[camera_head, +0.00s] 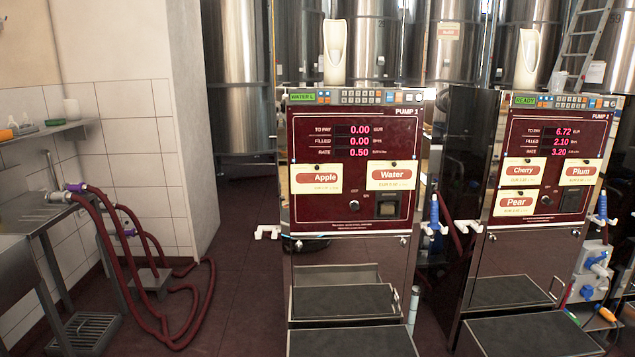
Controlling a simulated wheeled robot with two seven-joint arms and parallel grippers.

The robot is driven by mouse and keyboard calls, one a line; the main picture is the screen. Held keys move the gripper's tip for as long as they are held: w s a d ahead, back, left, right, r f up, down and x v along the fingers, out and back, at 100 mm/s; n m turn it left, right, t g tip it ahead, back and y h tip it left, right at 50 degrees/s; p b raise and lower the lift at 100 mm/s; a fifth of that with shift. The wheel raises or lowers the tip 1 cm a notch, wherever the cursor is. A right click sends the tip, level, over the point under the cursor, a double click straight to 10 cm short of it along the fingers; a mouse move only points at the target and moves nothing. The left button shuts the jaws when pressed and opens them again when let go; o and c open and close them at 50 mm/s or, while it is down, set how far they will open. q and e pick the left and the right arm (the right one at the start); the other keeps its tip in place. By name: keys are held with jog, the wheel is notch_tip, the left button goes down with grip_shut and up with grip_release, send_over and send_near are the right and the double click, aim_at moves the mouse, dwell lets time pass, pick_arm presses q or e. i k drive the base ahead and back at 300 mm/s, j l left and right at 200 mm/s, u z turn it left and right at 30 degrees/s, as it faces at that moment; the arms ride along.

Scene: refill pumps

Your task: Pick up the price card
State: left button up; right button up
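Several price cards are on the two pump fronts. On the left pump, an Apple card (315,177) sits at the left and a Water card (391,175) at the right, under the red digits. On the right pump, a Cherry card (522,172) sits above a Pear card (516,202), with a Plum card (579,173) at the right. Each is cream with a red label and has a small dark dot near its top edge. Which card is meant cannot be told. Neither of my grippers is in view.
The left pump (347,220) and right pump (545,217) have low dark trays in front. White hooks (268,232) stick out at their sides. A metal bench (15,245) with dark red hoses (110,260) stands at left.

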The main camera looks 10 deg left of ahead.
aim_at(312, 177)
jog(key=i+j+z, duration=0.15)
jog(key=z, duration=0.2)
jog(key=i+j+z, duration=0.15)
jog(key=z, duration=0.15)
jog(key=i+j+z, duration=0.15)
jog(key=z, duration=0.2)
